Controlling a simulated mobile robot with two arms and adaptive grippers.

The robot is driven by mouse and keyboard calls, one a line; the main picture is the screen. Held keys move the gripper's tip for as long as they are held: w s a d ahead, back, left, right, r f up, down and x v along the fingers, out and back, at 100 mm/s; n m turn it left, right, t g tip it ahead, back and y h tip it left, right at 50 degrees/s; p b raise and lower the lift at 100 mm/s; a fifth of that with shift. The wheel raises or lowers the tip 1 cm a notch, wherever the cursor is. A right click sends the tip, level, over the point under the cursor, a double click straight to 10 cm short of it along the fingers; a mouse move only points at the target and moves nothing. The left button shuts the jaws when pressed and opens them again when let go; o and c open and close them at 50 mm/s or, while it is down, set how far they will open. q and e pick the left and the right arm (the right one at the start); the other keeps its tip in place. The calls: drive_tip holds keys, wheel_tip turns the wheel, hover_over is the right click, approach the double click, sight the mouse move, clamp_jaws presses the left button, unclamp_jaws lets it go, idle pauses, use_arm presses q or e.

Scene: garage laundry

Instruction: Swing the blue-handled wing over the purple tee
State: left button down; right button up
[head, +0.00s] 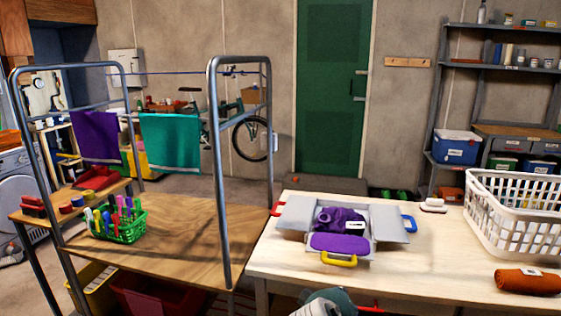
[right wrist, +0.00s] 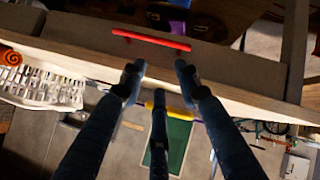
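The folding board (head: 292,213) lies on the pale table with grey wings spread to the left and right. The blue handle (head: 408,222) is at the outer edge of its right wing, which lies open. The purple tee (head: 340,218) is bunched on the middle, with a white label. A red handle (head: 277,208) is on the left. My right gripper (right wrist: 160,75) is open and empty in the right wrist view, near the table's front edge. My left gripper is not in view.
A white laundry basket (head: 515,215), a rolled brown cloth (head: 528,282) and a small white brush (head: 432,205) are on the table's right. A metal rack (head: 215,150) with hanging towels stands left. A red bar (right wrist: 150,39) is on the table's front.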

drive_tip(key=s+d+f+m+g+y, duration=0.1)
drive_tip(key=s+d+f+g+y, duration=0.1)
drive_tip(key=s+f, duration=0.8)
drive_tip(key=s+d+f+m+g+y, duration=0.1)
drive_tip(key=s+f+g+y, duration=0.1)
drive_tip(key=s, duration=1.2)
drive_tip(key=s+d+f+g+y, duration=0.1)
drive_tip(key=s+d+g, duration=0.1)
drive_tip(key=s, duration=1.1)
wheel_tip(320, 180, down, 24)
drive_tip(key=s, duration=0.2)
drive_tip(key=s+d+f+g, duration=0.2)
drive_tip(key=s+f, duration=1.5)
drive_tip(key=f, duration=0.1)
drive_tip(key=shift+s+d, duration=0.25)
drive_tip(key=shift+s, duration=0.05)
